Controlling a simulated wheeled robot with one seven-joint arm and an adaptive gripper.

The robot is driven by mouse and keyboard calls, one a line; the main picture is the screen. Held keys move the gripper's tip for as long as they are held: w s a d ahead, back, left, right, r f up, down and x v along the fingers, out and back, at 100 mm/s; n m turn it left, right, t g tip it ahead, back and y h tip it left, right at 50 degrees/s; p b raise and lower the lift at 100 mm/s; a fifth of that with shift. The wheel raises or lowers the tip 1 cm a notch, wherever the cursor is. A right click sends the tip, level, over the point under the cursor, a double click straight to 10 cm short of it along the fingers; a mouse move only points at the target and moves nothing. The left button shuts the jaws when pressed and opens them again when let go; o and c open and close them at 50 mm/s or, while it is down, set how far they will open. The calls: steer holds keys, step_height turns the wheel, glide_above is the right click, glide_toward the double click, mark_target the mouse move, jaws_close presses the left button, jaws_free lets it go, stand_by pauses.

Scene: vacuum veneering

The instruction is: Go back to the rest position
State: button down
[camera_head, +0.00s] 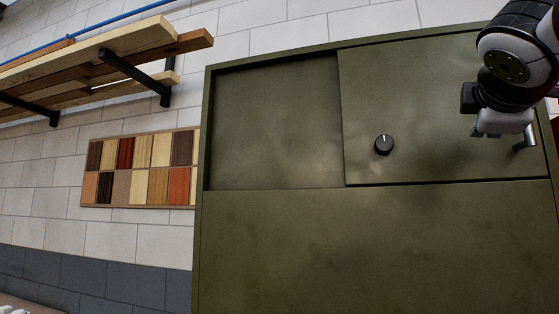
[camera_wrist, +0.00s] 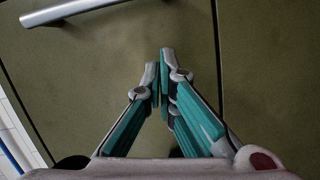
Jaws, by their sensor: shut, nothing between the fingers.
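My gripper (camera_wrist: 159,68) shows in the wrist view with its teal-sided fingers together and nothing between them. Behind the fingertips is the olive-green face of a large cabinet (camera_wrist: 270,70); I cannot tell how far off it is. In the head view the end of my arm is at the upper right, in front of the cabinet (camera_head: 300,250); the fingers cannot be made out there. A metal bar handle (camera_wrist: 75,12) lies at the upper left of the wrist view, apart from the fingers. The handle (camera_head: 527,138) shows partly in the head view, just below my wrist.
The cabinet has a door panel (camera_head: 440,110) with a black knob (camera_head: 384,144) and a recessed panel (camera_head: 275,125) beside it. A wall shelf with wooden boards (camera_head: 100,55) and a board of veneer samples (camera_head: 140,168) are on the left. The space before the cabinet's lower face looks clear.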

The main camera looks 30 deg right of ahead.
steer(key=v, duration=0.5)
steer(key=shift+s+a, duration=0.15)
steer(key=shift+a, duration=0.05)
steer(key=w+a+f+y, duration=0.3)
steer(key=f, duration=0.4)
steer(key=w+a+f+y, duration=0.2)
steer(key=w+a+f, duration=0.15)
steer(key=f, duration=0.35)
steer(key=w+a+f+y, duration=0.3)
steer(key=w+f, duration=0.1)
steer(key=f, duration=0.3)
steer(key=s+a+f+m+g+y, duration=0.2)
steer(key=a+f, duration=0.6)
steer(key=f, duration=0.4)
steer(key=s+a+f+m+g+y, duration=0.2)
steer(key=a+f+y, duration=0.3)
steer(key=a+f, duration=0.4)
step_height(320, 180, down, 3)
steer(key=shift+s+f+g+p, duration=0.2)
steer(key=shift+s+g+p, duration=0.2)
steer(key=shift+s, duration=0.4)
steer(key=c, duration=2.3)
jaws_free()
